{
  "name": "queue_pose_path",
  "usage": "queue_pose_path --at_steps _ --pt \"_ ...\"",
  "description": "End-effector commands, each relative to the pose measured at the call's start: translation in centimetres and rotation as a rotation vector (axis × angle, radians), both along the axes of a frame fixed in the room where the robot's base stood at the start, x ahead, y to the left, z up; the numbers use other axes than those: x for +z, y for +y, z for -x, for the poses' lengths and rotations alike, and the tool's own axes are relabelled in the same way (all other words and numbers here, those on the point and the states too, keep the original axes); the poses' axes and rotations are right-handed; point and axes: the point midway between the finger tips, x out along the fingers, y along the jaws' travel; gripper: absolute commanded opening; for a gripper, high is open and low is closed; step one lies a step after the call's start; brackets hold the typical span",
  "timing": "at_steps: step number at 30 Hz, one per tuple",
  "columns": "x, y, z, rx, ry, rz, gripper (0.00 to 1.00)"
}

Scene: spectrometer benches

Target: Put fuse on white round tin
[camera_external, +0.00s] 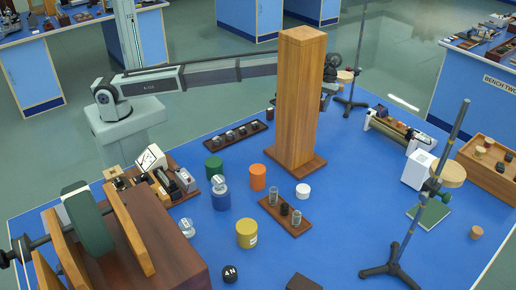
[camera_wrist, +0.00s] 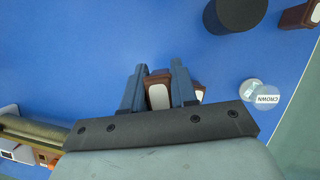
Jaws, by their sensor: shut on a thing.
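The fuse looks like a small brown block with a white face (camera_wrist: 159,96), held between the two blue-grey fingers of my gripper (camera_wrist: 158,88) in the wrist view. More brown shows just beside the right finger; I cannot tell whether it is the same piece. In the external view my gripper is mostly hidden behind the tall wooden pillar, and the fuse cannot be made out clearly. The white round tin (camera_external: 303,190) stands on the blue bench in front of the pillar's base, apart from my gripper. It is not seen in the wrist view.
The wooden pillar (camera_external: 299,100) stands between my gripper and the tin. An orange tin (camera_external: 257,177) and a rack of vials (camera_external: 285,214) stand near the white tin. The wrist view shows a dark cylinder (camera_wrist: 235,14), another brown-and-white block (camera_wrist: 299,15) and a disc marked CROWN (camera_wrist: 266,98).

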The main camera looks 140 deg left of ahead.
Motion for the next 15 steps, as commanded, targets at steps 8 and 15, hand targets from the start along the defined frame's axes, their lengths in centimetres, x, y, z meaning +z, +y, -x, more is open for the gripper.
queue_pose_path --at_steps 8,15 --pt "2.0 -3.1 4.4 0.274 -0.001 -0.002 0.0" --pt "3.7 -10.8 6.0 0.458 0.0 -0.004 0.0"
